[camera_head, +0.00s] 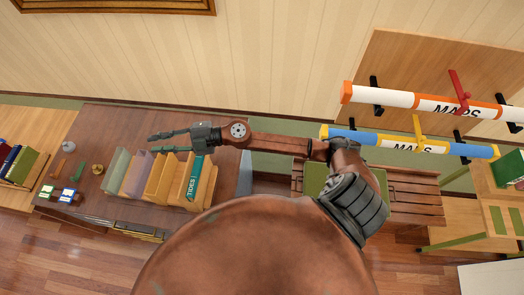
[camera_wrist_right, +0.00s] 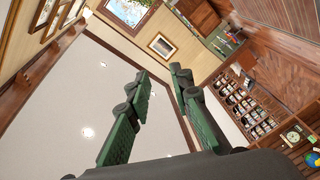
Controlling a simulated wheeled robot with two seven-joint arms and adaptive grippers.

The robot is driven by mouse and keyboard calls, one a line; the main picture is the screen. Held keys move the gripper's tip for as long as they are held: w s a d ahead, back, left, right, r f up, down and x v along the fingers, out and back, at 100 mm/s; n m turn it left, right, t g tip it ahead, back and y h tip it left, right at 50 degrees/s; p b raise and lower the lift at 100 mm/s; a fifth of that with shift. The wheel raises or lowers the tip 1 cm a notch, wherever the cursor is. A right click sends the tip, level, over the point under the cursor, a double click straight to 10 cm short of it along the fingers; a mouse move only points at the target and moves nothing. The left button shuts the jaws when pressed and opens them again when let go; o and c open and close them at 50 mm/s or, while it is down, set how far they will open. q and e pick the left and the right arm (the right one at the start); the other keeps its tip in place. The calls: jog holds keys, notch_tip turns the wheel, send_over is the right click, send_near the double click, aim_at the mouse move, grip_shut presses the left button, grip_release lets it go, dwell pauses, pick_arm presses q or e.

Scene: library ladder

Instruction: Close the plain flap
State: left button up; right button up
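I cannot clearly make out which part is the plain flap. Two map tubes hang on the wall at the right, an orange-and-white one (camera_head: 395,97) and a blue, white and yellow one (camera_head: 465,149). A red piece (camera_head: 459,90) stands up at the first, and a yellow piece (camera_head: 418,127) at the second. My right gripper (camera_head: 152,143) is open and empty, stretched left above the dark table, far from the tubes. In the right wrist view its green-padded fingers (camera_wrist_right: 160,73) are apart with nothing between them. My left gripper is not in view.
The dark table (camera_head: 120,120) holds upright coloured folders (camera_head: 140,175), a teal book marked TIDES (camera_head: 194,178) and small items (camera_head: 97,168). A slatted bench (camera_head: 415,200) stands below the tubes.

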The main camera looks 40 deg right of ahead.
jog(key=w+d+r+m+t+h, duration=0.2)
jog(key=w+d+m+t+h, duration=0.3)
jog(key=d+m+t, duration=0.35)
jog(key=d+f+m+h, duration=0.7)
jog(key=d+h, duration=0.1)
jog(key=d, duration=0.4)
jog(key=s+d+f+m+g+h, duration=0.2)
jog(key=s+d+f, duration=0.4)
jog(key=f, duration=0.5)
jog(key=s+d+f+m+g+h+b, duration=0.1)
jog(key=s+d+f+m+g+h, duration=0.1)
jog(key=s+d+f+m+g, duration=0.2)
jog(key=shift+s+d+f+g, duration=1.55)
jog(key=shift+s+f, duration=1.7)
jog(key=shift+f, duration=0.25)
